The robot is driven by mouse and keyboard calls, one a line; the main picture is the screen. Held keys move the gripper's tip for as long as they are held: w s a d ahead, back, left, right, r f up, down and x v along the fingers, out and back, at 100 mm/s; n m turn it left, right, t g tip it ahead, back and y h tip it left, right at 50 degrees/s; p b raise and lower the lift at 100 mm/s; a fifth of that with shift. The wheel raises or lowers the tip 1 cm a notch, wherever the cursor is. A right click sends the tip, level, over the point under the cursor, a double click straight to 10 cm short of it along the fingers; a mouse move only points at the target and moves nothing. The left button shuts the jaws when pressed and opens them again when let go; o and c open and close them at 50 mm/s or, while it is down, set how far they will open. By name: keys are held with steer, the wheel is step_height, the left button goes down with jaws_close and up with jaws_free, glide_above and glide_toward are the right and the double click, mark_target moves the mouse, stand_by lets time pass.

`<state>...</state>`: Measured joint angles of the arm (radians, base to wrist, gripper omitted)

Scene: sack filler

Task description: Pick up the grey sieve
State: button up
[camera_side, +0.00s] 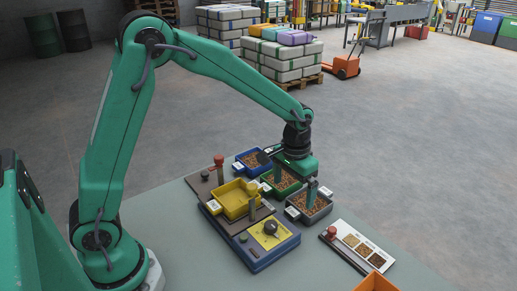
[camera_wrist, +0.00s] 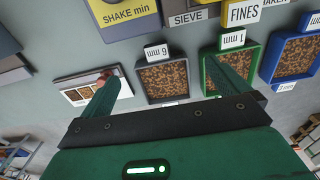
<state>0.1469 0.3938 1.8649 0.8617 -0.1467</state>
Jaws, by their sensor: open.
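The grey sieve (camera_side: 318,217) is a square tray of brown grains on the bench, nearest the camera in a row of three. In the wrist view the grey sieve (camera_wrist: 172,101) lies between and beyond my two spread fingers, with a white label at its edge. My gripper (camera_side: 293,193) is open and empty, pointing down over the green and grey sieves; its fingers also spread wide in the wrist view (camera_wrist: 161,70). One finger partly hides the grey sieve in the side view. I cannot tell whether the fingers touch it.
The green sieve (camera_wrist: 208,82) sits close beside it, then the blue sieve (camera_side: 243,167). A yellow tray (camera_side: 236,201) stands on the shaker (camera_side: 256,262) to the left. A sample board (camera_side: 384,268) and an orange bin (camera_side: 375,284) lie to the right.

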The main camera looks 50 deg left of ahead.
mark_target(295, 210)
steer(key=shift+w+d+f, duration=0.2)
steer(key=shift+w+f, duration=0.15)
steer(key=shift+f, duration=0.4)
steer(key=shift+f, duration=0.1)
steer(key=shift+f, duration=1.25)
steer(key=shift+f, duration=0.1)
steer(key=shift+w+f, duration=0.2)
steer(key=shift+f, duration=2.25)
steer(key=c, duration=0.9)
